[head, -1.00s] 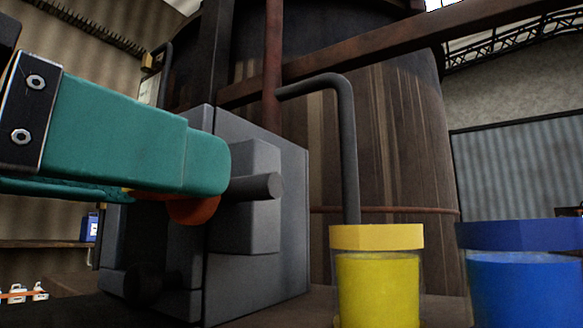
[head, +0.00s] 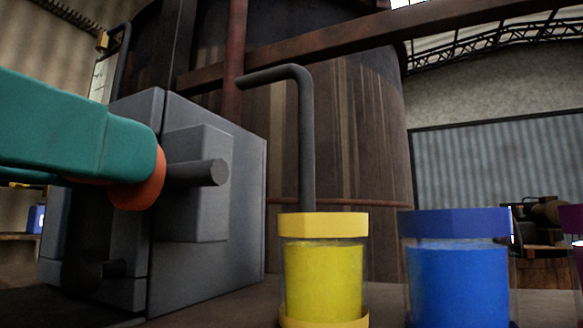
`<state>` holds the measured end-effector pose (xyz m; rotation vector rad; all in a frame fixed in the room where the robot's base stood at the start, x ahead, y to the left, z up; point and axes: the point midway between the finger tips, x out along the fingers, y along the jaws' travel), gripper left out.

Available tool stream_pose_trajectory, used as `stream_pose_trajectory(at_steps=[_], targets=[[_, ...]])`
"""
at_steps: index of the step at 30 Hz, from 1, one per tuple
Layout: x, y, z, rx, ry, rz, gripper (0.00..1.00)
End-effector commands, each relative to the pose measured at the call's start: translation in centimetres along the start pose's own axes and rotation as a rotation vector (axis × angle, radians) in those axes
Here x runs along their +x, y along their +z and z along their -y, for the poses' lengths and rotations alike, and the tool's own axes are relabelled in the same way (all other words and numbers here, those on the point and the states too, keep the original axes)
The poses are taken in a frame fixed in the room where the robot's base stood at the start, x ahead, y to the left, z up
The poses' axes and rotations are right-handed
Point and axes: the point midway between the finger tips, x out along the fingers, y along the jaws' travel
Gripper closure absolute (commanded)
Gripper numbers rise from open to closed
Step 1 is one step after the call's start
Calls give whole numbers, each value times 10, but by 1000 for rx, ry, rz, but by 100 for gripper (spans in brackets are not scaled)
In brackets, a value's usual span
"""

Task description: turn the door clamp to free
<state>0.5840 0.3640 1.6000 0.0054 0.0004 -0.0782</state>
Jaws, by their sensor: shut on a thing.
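The door clamp appears to be the orange-red round piece (head: 138,186) at the front edge of the grey box (head: 245,200), left in the head view. My gripper (head: 118,168) reaches in from the left with teal fingers and is shut on it. The near finger covers much of the clamp, so its full shape and turn angle cannot be told. A dark grey round bar (head: 198,173) sticks out of a raised block on the box, just right of the clamp. A second dark bar (head: 105,270) shows low on the box's front.
A yellow-filled jar (head: 322,275) and a blue-filled jar (head: 457,275) stand right of the box, with a purple one (head: 572,219) at the edge. A bent grey pipe (head: 306,140) rises behind the yellow jar. A large dark vat (head: 350,140) fills the background.

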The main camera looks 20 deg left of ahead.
Motion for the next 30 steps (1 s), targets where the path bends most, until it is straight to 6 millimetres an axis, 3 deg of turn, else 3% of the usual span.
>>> stream_pose_trajectory(at_steps=[11,30], targets=[[0,-4,1,165,1,1,86],[0,-3,4,761,2,3,86]])
